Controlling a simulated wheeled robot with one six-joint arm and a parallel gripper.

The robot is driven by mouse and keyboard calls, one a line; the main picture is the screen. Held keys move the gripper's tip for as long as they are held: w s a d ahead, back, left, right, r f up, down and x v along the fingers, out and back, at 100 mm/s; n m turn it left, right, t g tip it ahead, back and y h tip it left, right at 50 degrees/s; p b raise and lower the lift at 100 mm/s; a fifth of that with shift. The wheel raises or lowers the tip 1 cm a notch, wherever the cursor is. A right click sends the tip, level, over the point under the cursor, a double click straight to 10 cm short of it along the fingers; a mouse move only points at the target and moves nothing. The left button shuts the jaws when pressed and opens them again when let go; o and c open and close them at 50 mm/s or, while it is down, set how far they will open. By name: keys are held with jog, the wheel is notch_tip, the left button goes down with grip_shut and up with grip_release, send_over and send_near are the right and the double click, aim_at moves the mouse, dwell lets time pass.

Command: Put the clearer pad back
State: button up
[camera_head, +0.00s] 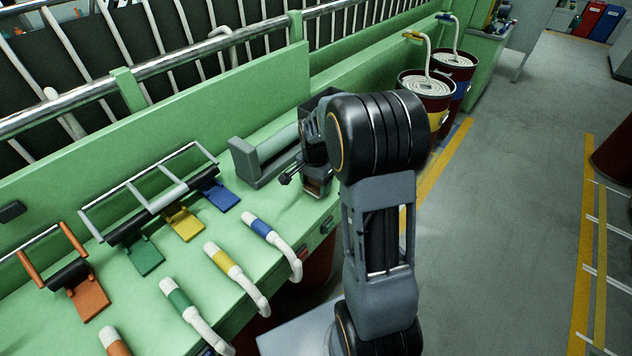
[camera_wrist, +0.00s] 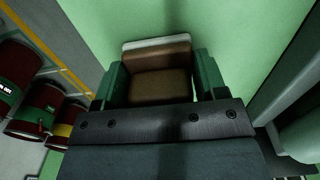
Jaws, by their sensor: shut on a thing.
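The clearer pad (camera_wrist: 158,80) is a brown block with a whitish far edge, seen in the wrist view between the two fingers of my gripper (camera_wrist: 158,82). My gripper is shut on its sides. In the head view, my gripper (camera_head: 315,178) is over the right part of the green bench, beside the grey roller cradle. A small brown patch of the pad (camera_head: 318,188) shows there, mostly hidden by the gripper. In the wrist view, pale green surface lies beyond the pad; I cannot tell whether they touch.
The grey cradle with its pale roller (camera_head: 262,158) stands left of my gripper. Orange, green, yellow and blue flaps (camera_head: 183,222) and white curved tubes (camera_head: 235,278) occupy the bench (camera_head: 120,290). Red cans (camera_head: 425,95) stand behind. Floor (camera_head: 500,200) at right is clear.

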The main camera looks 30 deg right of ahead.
jog(key=shift+f, duration=0.15)
jog(key=o, duration=0.9)
notch_tip(320, 180, up, 12)
jog(key=shift+f+b, duration=0.25)
jog(key=shift+b, duration=0.15)
jog(key=shift+a+r, duration=0.1)
jog(key=shift+r, duration=0.2)
jog(key=shift+s+a+r+n+t, duration=0.2)
jog(key=shift+s+a+n+t, duration=0.55)
jog(key=shift+s+a+n, duration=1.2)
jog(key=shift+s+a+r+n+t, duration=0.15)
jog(key=shift+s+a+n+t, duration=0.75)
jog(key=shift+s+n, duration=2)
jog(key=shift+s+a+r+n+t, duration=0.2)
jog(key=shift+s+a+n+t, duration=0.45)
jog(key=shift+s+a+n, duration=1.75)
jog(key=shift+s+d+m, duration=0.75)
jog(key=shift+s+d, duration=0.05)
jog(key=shift+d, duration=0.05)
